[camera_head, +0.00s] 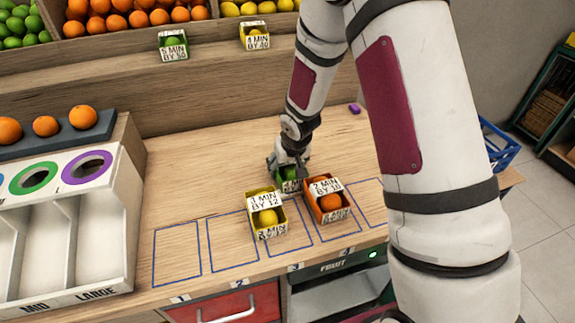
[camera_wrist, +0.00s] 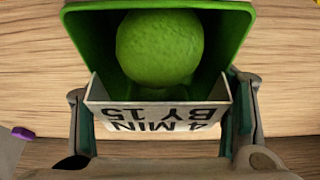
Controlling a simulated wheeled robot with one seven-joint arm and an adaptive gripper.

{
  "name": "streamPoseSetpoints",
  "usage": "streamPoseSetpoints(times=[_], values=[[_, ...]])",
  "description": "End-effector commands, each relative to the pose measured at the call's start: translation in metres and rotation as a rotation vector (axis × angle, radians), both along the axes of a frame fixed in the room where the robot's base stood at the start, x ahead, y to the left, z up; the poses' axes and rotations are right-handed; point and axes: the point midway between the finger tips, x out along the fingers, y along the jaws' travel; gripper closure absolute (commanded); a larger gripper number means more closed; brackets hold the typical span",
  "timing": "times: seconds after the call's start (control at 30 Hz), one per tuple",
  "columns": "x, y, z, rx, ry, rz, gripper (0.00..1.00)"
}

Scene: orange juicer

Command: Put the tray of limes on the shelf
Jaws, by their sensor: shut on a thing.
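My gripper (camera_head: 287,163) is shut on a green tray (camera_head: 290,186) behind the yellow and orange trays on the counter. In the wrist view, the fingers (camera_wrist: 162,118) flank the green tray's (camera_wrist: 84,40) white label, which reads "4 MIN BY 15". One green lime (camera_wrist: 160,47) shows inside. I cannot tell whether the tray touches the counter. The wooden shelf (camera_head: 215,60) runs along the back, with a green tray (camera_head: 173,45) and a yellow tray (camera_head: 254,36) on it.
A yellow tray (camera_head: 266,216) and an orange tray (camera_head: 328,200) stand close in front of the held tray. Blue outlined slots mark the counter's front (camera_head: 176,255). A sorting box (camera_head: 70,225) stands left. A purple object (camera_head: 354,108) lies behind right. The left-middle counter is clear.

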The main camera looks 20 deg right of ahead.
Motion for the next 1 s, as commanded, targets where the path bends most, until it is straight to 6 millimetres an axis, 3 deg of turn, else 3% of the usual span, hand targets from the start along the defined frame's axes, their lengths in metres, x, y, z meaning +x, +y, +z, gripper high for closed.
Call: streamPoseSetpoints(times=[0.03,0.07,0.13,0.17,0.6,0.77,1.0], values=[[0.0,0.0,-0.002,0.0,0.0,0.0,0.65],[0.0,0.0,-0.003,0.0,0.001,0.0,0.3],[0.0,0.0,-0.002,0.0,0.001,0.0,0.14],[0.0,0.0,-0.002,0.0,0.001,0.0,0.11],[-0.001,0.0,0.005,0.0,-0.001,0.0,0.11],[-0.009,0.0,0.027,0.0,-0.004,0.0,0.11],[-0.028,0.0,0.073,0.0,-0.004,-0.001,0.11]])
